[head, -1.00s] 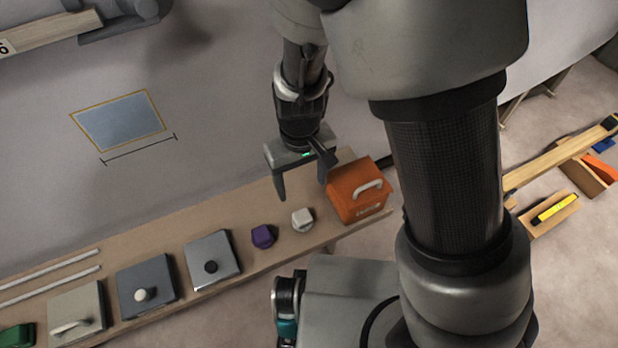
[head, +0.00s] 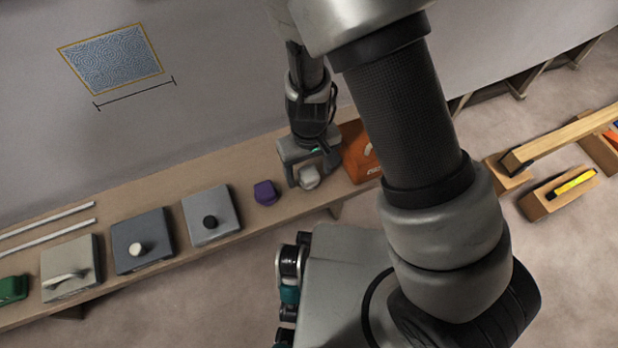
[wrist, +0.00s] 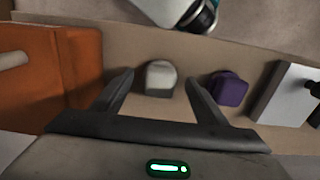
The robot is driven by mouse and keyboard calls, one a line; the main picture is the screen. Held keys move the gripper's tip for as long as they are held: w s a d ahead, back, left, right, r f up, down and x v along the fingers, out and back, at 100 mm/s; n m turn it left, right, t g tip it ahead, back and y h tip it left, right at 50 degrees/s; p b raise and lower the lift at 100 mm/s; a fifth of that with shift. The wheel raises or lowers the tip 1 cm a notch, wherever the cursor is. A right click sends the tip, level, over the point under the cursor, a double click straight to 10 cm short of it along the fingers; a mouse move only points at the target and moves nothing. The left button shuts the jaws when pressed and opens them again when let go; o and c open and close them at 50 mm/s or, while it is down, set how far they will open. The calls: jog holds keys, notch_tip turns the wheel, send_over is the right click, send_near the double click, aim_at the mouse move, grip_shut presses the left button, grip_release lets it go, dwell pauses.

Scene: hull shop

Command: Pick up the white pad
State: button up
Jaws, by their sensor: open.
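The white pad (head: 309,178) is a small off-white block on the wooden bench, between a purple block and an orange box. In the wrist view the white pad (wrist: 161,78) shows a pale top and a greyer front, just beyond and between my fingertips. My gripper (head: 306,176) is open and low over the bench at the pad. In the wrist view my gripper (wrist: 158,84) has its two fingers spread wide with nothing held. I cannot tell whether the fingertips are level with the pad.
The orange box (wrist: 70,75) stands close on one side of the pad, and the purple block (wrist: 230,88) on the other. Knobbed plates (head: 211,216) and pale rods (head: 45,228) lie further left along the bench (head: 165,195). Its front edge is near the pad.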

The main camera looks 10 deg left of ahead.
aim_at(309, 172)
jog(key=shift+f, duration=0.35)
jog(key=c, duration=1.2)
notch_tip(309, 172, up, 10)
jog(key=p, duration=0.4)
jog(key=shift+o, duration=1.2)
jog(key=shift+c, duration=0.5)
